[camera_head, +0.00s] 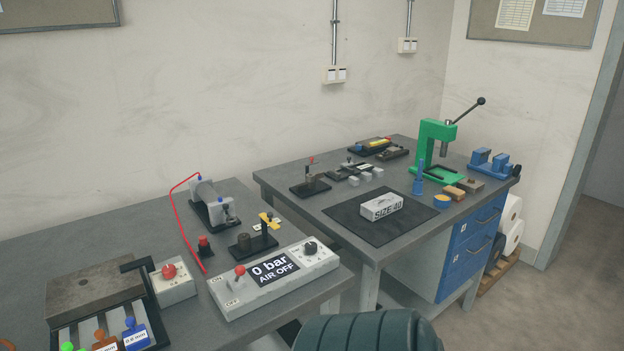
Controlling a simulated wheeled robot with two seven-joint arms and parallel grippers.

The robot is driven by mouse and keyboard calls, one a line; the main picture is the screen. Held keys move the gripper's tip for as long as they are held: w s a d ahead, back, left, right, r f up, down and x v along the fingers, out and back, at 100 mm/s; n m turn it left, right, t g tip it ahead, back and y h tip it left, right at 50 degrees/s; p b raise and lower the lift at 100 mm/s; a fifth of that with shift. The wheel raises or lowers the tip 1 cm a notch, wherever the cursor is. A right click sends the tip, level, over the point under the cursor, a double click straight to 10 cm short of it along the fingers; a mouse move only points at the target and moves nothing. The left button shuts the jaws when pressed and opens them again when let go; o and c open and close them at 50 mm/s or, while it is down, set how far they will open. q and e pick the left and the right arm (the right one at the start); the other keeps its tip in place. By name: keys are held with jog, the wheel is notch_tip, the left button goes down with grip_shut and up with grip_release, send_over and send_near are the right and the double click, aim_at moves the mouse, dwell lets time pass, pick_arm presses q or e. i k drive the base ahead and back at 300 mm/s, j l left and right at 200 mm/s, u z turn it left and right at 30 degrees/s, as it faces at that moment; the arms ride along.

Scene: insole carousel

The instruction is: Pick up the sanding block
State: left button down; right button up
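A small tan-orange block (454,193), which looks like the sanding block, lies on the right workbench (330,255) near its right front edge. It sits to the right of a black mat (350,222) and behind a small round blue-and-yellow item (442,201). A grey piece with a brown top (470,184) lies just behind it to the right. The block is too small in view to make out its faces. Neither of my grippers is in view.
A green lever press (434,150) stands behind the block, with a blue vise (489,162) to the right. A grey "SIZE 40" block (381,206) lies on the mat. The left bench holds an air control box (250,290). A dark green ribbed shape (365,332) rises at the bottom.

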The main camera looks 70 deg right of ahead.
aim_at(458, 195)
jog(key=z, duration=3.25)
